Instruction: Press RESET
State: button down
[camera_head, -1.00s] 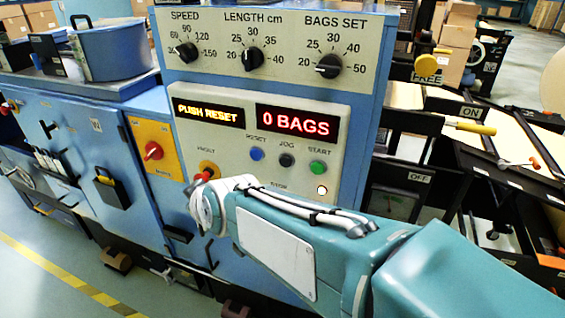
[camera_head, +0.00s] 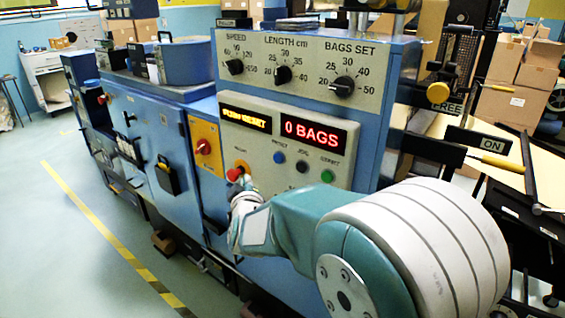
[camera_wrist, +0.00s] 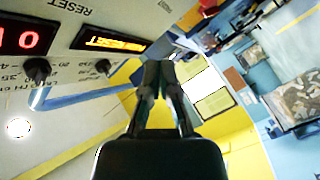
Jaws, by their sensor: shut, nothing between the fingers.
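The blue RESET button (camera_head: 279,157) is on the sloped cream control panel (camera_head: 262,168), below the displays. The amber display (camera_head: 245,118) seems to read PUSH RESET, and the red display (camera_head: 314,134) reads 0 BAGS. My gripper (camera_wrist: 160,68) is shut and empty in the wrist view, with its fingertips together. That view shows the panel upside down at the left, with the printed word RESET at its top; I cannot make out the blue button there. In the head view my wrist is at the panel's lower left, left of and below the button, and largely hides the gripper.
A black JOG button (camera_head: 302,167) and a green START button (camera_head: 327,176) sit right of RESET. A red button (camera_head: 235,174) is at the panel's lower left, close to my wrist. Dials (camera_head: 283,75) line the upper panel. Open floor (camera_head: 80,240) lies left.

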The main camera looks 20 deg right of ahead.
aim_at(273, 158)
jog(key=shift+w+d, duration=0.85)
jog(key=shift+d, duration=0.45)
jog(key=shift+w+d, duration=0.9)
jog(key=shift+d, duration=0.35)
jog(key=shift+w+d, duration=0.85)
jog(key=shift+d, duration=0.45)
jog(key=shift+a, duration=0.25)
jog(key=shift+d, duration=0.15)
jog(key=shift+w+d+r, duration=0.15)
jog(key=shift+w+d, duration=0.05)
jog(key=shift+d, duration=0.1)
jog(key=shift+w+d, duration=0.25)
jog(key=shift+d, duration=0.15)
jog(key=shift+a, duration=0.1)
jog(key=shift+s+a, duration=0.5)
jog(key=shift+a, duration=0.1)
